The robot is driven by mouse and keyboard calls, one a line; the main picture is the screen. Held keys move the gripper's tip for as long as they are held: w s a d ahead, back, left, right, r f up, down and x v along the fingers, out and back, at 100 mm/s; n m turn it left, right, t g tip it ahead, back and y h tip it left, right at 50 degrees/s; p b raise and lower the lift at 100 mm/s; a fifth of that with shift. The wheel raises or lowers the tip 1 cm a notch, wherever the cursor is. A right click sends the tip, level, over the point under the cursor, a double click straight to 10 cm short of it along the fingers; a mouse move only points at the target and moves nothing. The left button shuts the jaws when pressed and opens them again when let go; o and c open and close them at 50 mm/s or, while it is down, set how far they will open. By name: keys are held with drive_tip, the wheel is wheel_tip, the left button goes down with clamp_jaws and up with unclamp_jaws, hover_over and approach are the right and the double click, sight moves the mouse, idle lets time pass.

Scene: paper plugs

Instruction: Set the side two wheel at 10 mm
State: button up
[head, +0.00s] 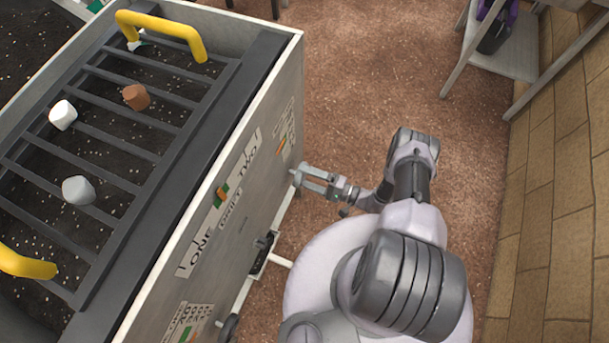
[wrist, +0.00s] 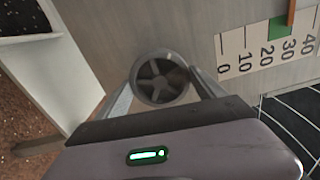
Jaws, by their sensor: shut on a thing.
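The side two wheel (wrist: 162,80) is a round grey wheel with dark spokes, on the pale side panel. My gripper (wrist: 160,92) is shut on it, with one finger on each side of its rim. The scale (wrist: 265,52) right of the wheel reads 0 to 40. Its orange-brown pointer (wrist: 291,14) stands near 30, at the right edge of a green band (wrist: 278,28).
Brown floor (head: 370,80) is open to the right, up to a tan wall (head: 540,190).

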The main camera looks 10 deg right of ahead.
drive_tip(key=m+b, duration=0.2)
drive_tip(key=m, duration=0.3)
drive_tip(key=shift+f+m, duration=0.15)
drive_tip(key=shift+m, duration=0.25)
drive_tip(key=m+b, duration=0.3)
drive_tip(key=m, duration=0.3)
drive_tip(key=shift+m, duration=0.3)
drive_tip(key=m+b, duration=0.3)
drive_tip(key=m, duration=0.8)
drive_tip(key=shift+m, duration=0.4)
drive_tip(key=o, duration=1.4)
